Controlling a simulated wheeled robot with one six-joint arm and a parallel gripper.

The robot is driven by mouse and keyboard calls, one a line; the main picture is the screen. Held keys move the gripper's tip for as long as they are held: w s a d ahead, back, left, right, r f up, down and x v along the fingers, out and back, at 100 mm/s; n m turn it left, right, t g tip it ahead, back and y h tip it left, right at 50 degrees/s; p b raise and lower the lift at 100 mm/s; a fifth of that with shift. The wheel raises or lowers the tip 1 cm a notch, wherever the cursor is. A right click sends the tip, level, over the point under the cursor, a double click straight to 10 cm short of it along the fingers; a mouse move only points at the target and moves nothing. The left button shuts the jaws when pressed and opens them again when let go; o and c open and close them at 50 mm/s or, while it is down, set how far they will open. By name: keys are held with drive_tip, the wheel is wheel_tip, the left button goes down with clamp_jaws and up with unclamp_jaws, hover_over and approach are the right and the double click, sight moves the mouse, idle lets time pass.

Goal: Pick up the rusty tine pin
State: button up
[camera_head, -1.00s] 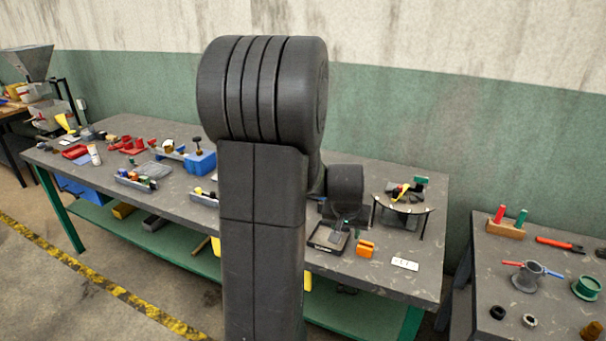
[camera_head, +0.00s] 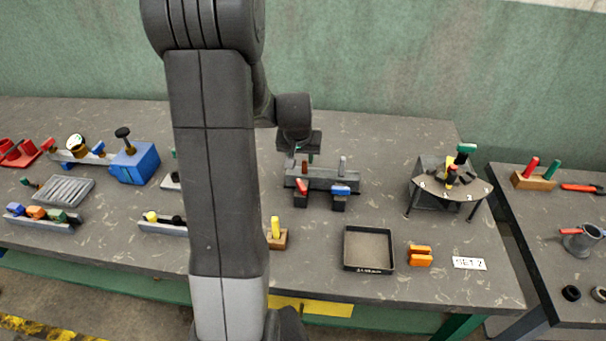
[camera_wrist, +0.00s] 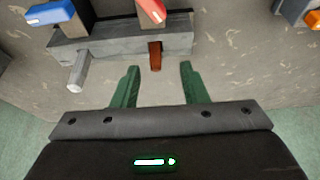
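The rusty tine pin (camera_head: 305,167) is reddish brown and stands at the left part of a grey bar-shaped holder (camera_head: 325,178) on the bench. In the wrist view the pin (camera_wrist: 155,56) projects from the edge of the holder (camera_wrist: 112,42). A plain grey pin (camera_head: 343,163) is at the holder's other end. My gripper (camera_wrist: 159,68) is open, with its two green fingers apart. The pin lies between and just beyond the fingertips in that view; I see no contact. In the head view my gripper (camera_head: 301,152) is beside the pin, its fingers mostly hidden.
Red-topped (camera_head: 301,187) and blue-topped (camera_head: 340,190) blocks stand in front of the holder. A black-rimmed tray (camera_head: 347,268), orange blocks (camera_head: 420,256) and a yellow peg in a wooden base (camera_head: 278,240) are nearer. A small round-edged stand (camera_head: 480,187) is at right.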

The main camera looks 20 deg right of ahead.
sight(304, 164)
drive_tip(key=shift+d+f, duration=0.3)
drive_tip(key=shift+f, duration=0.3)
drive_tip(key=b+x, duration=0.1)
drive_tip(key=x, duration=0.3)
drive_tip(key=shift+w+d+f+b, duration=0.1)
drive_tip(key=shift+w+d+b, duration=0.15)
drive_tip(key=shift+b, duration=0.1)
clamp_jaws()
